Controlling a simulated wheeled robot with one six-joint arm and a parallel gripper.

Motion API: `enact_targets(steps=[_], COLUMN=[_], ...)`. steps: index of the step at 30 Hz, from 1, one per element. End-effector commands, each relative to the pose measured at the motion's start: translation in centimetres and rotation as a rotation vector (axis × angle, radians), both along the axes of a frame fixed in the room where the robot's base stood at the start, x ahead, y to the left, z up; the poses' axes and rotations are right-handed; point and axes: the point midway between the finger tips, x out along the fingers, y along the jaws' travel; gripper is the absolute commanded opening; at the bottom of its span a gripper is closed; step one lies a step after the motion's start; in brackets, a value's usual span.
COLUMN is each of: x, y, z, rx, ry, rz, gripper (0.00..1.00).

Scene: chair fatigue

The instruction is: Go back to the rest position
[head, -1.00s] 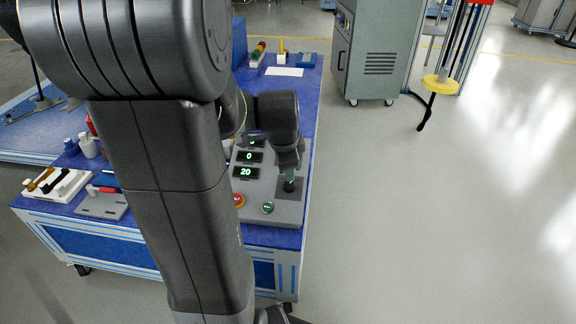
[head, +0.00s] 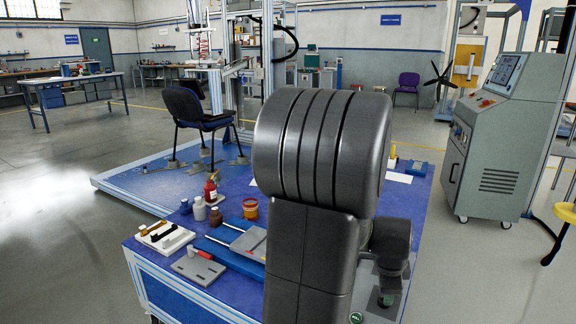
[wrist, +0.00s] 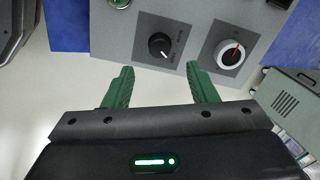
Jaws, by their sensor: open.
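My gripper (wrist: 161,67) is open in the wrist view, with its two green fingers apart and nothing between them. Beyond the fingertips is the grey control panel (wrist: 197,14) with a black knob (wrist: 160,45) and a white knob with a red pointer (wrist: 229,54). Pale floor shows below the panel edge, between the fingers. In the head view, my arm fills the middle and hides most of the panel. The wrist end hangs low at the right of the arm, and its fingertips are hard to make out. A green button (head: 356,317) shows at the bottom.
The blue table (head: 409,205) bears a white tool tray (head: 165,238), a grey plate (head: 198,268), bottles (head: 199,209) and an orange jar (head: 250,208). A dark chair (head: 198,116) stands on a platform behind. A grey cabinet (head: 497,150) stands at right. Open floor lies between table and cabinet.

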Motion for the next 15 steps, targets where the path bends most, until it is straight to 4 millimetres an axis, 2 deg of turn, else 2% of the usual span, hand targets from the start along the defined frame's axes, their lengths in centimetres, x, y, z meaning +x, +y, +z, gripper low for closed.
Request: enact_targets(steps=[1, 6, 10, 15], x=[0.3, 1.3, 1.9, 2.3], y=[-0.2, -0.9, -1.2, -1.5], z=[-1.5, -4.4, -5.9, -6.9], rx=[0.002, 0.001, 0.0, 0.0], ry=[0.004, 0.003, 0.002, 0.001], rz=[0.0, 0.0, 0.0, 0.0], gripper=[0.52, 0.52, 0.52, 0.52])
